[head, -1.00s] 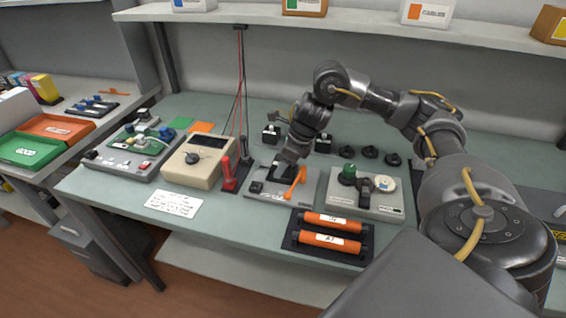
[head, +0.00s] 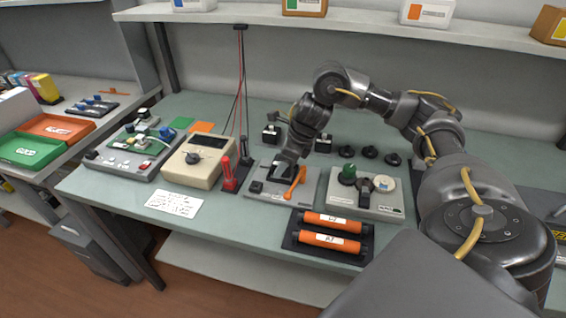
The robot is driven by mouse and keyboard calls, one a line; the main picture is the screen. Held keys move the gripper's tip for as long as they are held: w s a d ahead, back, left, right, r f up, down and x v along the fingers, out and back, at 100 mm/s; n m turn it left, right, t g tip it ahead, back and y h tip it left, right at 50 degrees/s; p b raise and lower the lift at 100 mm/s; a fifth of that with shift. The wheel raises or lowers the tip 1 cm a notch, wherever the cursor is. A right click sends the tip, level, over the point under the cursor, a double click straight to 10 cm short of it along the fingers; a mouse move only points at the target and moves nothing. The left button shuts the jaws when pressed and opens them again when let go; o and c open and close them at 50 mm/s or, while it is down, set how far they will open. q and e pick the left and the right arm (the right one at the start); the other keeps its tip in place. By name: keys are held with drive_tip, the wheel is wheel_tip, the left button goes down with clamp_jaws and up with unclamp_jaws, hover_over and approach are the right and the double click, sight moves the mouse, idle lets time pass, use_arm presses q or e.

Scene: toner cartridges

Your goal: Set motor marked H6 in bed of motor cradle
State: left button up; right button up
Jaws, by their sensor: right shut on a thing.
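The motor cradle (head: 262,195) is a grey base plate with an orange lever (head: 295,182), in the middle of the bench in the head view. My right gripper (head: 283,169) points down at the cradle bed, just left of the lever. It is shut on a small dark thing, likely a motor, mostly hidden by the fingers. I cannot read a mark on it, nor tell if it touches the bed. Two more small dark motors stand behind, one left (head: 271,135) and one right (head: 323,143) of my wrist. My left gripper is not in view.
A beige meter (head: 200,160) and a red-handled stand (head: 229,176) are left of the cradle. A grey station with a green knob (head: 365,205) is right of it. A black tray with orange rollers (head: 331,230) lies in front. Several black knobs sit behind.

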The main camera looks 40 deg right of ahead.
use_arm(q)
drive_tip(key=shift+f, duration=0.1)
use_arm(e)
drive_tip(key=shift+f, duration=0.1)
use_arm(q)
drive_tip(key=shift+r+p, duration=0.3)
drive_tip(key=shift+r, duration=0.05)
use_arm(e)
drive_tip(key=shift+r, duration=0.2)
idle(1.5)
drive_tip(key=o, duration=1.1)
drive_tip(key=shift+c, duration=0.2)
drive_tip(key=shift+s, duration=0.1)
drive_tip(key=shift+r, duration=0.2)
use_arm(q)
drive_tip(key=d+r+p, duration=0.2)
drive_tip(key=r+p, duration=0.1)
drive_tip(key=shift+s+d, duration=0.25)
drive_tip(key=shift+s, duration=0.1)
use_arm(e)
drive_tip(key=v, duration=1)
drive_tip(key=shift+r, duration=0.2)
